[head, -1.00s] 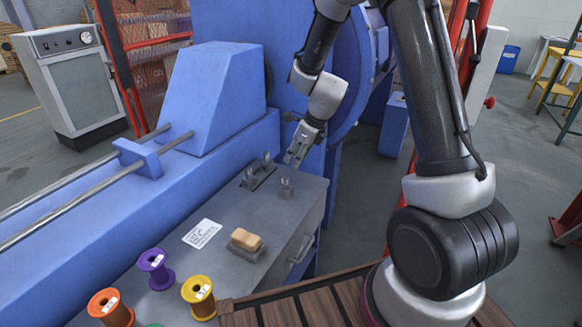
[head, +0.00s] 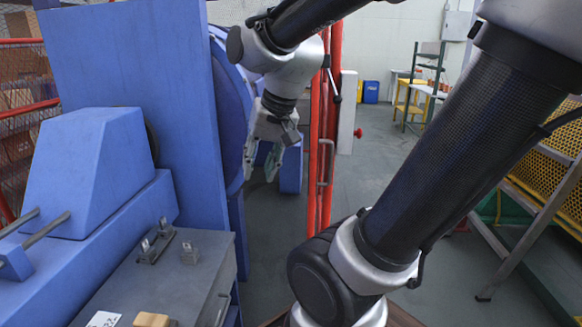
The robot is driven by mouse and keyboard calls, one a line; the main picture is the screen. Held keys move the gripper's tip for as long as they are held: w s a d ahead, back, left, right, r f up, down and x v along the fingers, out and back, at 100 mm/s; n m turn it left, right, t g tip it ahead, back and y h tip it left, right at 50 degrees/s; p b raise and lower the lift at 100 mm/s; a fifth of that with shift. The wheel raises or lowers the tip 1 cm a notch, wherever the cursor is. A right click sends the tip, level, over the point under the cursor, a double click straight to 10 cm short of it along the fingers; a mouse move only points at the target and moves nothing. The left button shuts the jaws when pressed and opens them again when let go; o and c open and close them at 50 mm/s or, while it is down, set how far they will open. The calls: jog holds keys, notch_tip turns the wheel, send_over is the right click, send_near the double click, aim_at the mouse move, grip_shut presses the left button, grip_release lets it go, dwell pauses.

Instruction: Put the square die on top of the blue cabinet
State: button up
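My gripper (head: 261,172) hangs in the air in front of the round blue machine plate, pointing down. Its two fingers are apart, with nothing visible between them. I cannot make out a square die for certain. Small metal pieces stand on the grey-topped cabinet (head: 125,285) at the lower left: a pair on a dark base (head: 155,242) and a single one (head: 190,255) beside it. They are too small to tell whether any is the die. No clearly separate blue cabinet shows.
A tan-topped block (head: 152,320) lies near the cabinet's front, cut by the frame. The blue machine (head: 130,90) fills the left. A red post (head: 328,130) stands right of my gripper. Open floor (head: 375,170) lies beyond. A yellow mesh guard (head: 560,170) stands far right.

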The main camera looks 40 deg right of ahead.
jog(key=s+d+r+n+h, duration=0.1)
jog(key=s+d+n, duration=0.2)
jog(key=s+n, duration=0.2)
jog(key=shift+s, duration=1)
